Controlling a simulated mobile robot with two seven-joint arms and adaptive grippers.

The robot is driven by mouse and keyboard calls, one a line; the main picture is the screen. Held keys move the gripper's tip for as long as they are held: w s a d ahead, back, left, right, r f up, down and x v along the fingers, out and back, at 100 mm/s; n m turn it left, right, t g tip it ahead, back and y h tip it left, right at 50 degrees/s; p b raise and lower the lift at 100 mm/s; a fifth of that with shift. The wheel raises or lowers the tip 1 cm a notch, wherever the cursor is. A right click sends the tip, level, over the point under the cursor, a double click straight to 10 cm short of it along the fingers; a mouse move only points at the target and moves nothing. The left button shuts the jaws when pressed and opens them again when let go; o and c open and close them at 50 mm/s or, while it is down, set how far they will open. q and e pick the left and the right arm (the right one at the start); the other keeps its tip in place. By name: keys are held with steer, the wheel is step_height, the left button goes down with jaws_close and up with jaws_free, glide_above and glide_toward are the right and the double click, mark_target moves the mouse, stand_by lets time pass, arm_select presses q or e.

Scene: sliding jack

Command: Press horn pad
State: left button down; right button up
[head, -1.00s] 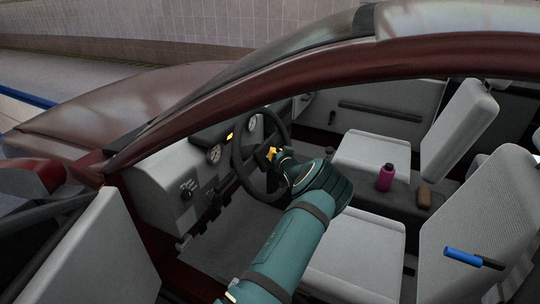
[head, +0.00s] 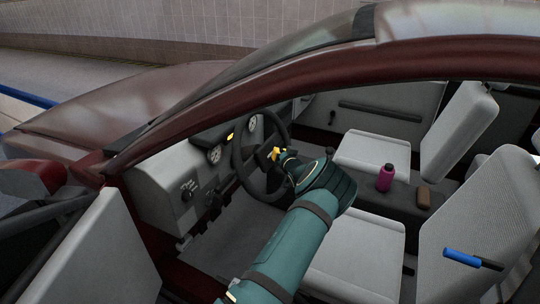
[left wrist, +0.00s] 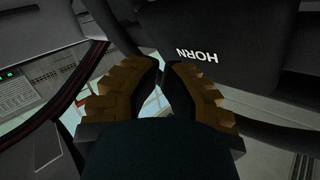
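The horn pad (left wrist: 240,35) is a dark panel with white HORN lettering, upside down in the left wrist view. It lies just beyond my left gripper (left wrist: 164,64), whose yellow ridged fingers have their tips almost together with nothing between them. The fingertips overlap the pad's lower edge in this view; I cannot tell whether they touch it. In the head view my left gripper (head: 274,154) is at the middle of the black steering wheel (head: 239,166), and the pad is mostly hidden there. My right gripper is not in view.
The dashboard (head: 160,194) with gauges and knobs is beyond the wheel. The car's red roof frame (head: 250,82) arches above my arm.

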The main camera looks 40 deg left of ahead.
arm_select(q)
steer(key=d, duration=0.1)
steer(key=w+d+r+p, duration=0.1)
steer(key=d, duration=0.1)
steer(key=d+r+p, duration=0.1)
steer(key=shift+w+d+r, duration=0.1)
steer(key=shift+w+d, duration=0.1)
stand_by(0.3)
stand_by(0.7)
steer(key=s+d+f+m+g+h, duration=0.1)
steer(key=s+d+f+h, duration=0.3)
steer(key=s+d+f, duration=0.5)
steer(key=s+d+f+m+g+h, duration=0.1)
steer(key=s+d+f+h, duration=0.3)
steer(key=d+f, duration=0.45)
steer(key=s+d+m+g+h, duration=0.2)
steer(key=s+d+h, duration=0.3)
steer(key=s+d, duration=0.6)
steer(key=s+d+m+g+h, duration=0.2)
steer(key=s+d+h, duration=0.3)
steer(key=s+d, duration=0.6)
steer(key=d+m, duration=0.1)
steer(key=d, duration=0.5)
steer(key=shift+s+d+r, duration=0.25)
steer(key=shift+d+r, duration=0.05)
steer(key=shift+r, duration=0.05)
